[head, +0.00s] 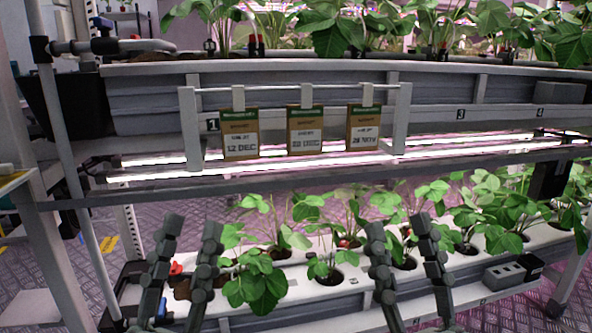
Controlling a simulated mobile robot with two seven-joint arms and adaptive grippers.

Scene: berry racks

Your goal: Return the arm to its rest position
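My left gripper (192,227) rises from the bottom left of the head view. Its two dark fingers point up and stand apart, with nothing held between them. My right gripper (398,227) rises right of centre in the same pose, its fingers also apart. Nothing is seen gripped in it; leaves and white tray show behind the gap. Both grippers are in front of the lower plant tray (345,289). The arms below the fingers are mostly out of the picture.
Strawberry plants (262,284) fill the lower tray. Above, a grey trough (150,100) carries more plants. Three dated cards (240,134) hang from a rail (295,88) before it. A grey block (504,275) sits at the lower right. A post (62,150) stands at left.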

